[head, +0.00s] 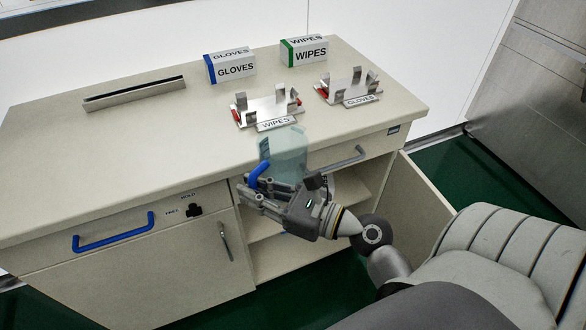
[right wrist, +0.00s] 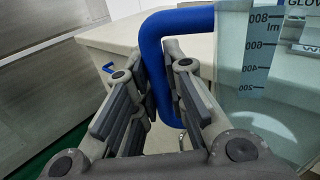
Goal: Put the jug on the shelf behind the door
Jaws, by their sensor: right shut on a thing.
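The jug (head: 285,152) is clear, bluish and upright, with a blue handle (head: 259,173). My right gripper (head: 256,189) is shut on the handle and holds the jug in front of the cabinet's front edge. In the right wrist view the blue handle (right wrist: 152,60) passes between the fingers, and the jug's wall with a millilitre scale (right wrist: 262,50) is at the right. The door (head: 415,205) stands open at the right of the cabinet. The open compartment shows a shelf (head: 268,227), partly hidden by my gripper. My left gripper is not in view.
The worktop (head: 150,140) carries a GLOVES box (head: 232,68), a WIPES box (head: 304,52), two metal holders (head: 268,108) (head: 347,88) and a metal rail (head: 135,93). A drawer with a blue handle (head: 113,232) and a closed door (head: 160,275) are at the left.

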